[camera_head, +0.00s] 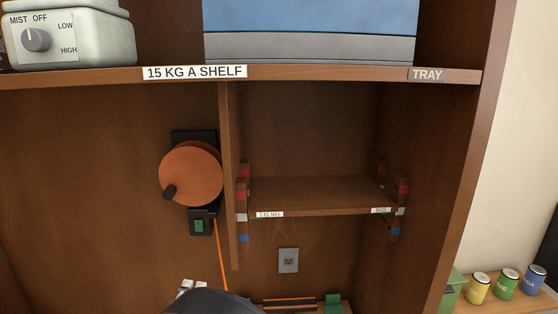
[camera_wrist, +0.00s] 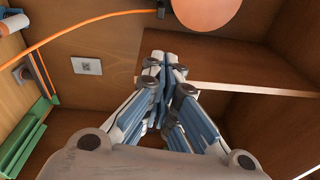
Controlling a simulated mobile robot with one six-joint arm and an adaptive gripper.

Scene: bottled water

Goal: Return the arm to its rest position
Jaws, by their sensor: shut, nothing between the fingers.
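My gripper (camera_wrist: 163,62) is in the middle of the wrist view, with its fingers together and nothing between them. It points toward the wooden cabinet's inside, near the edge of a brown shelf board (camera_wrist: 222,75); I cannot tell whether it touches the board. In the head view, a dark rounded part of my arm shows at the bottom edge, left of centre, and the fingertips are not clear there.
An orange reel (camera_head: 191,174) hangs on the cabinet back, with an orange cord (camera_head: 220,262) running down. A small shelf (camera_head: 318,195) is right of a divider (camera_head: 231,150). A top shelf (camera_head: 310,74) carries a white appliance (camera_head: 85,40) and a blue box (camera_head: 310,18). Cans (camera_head: 507,281) stand right.

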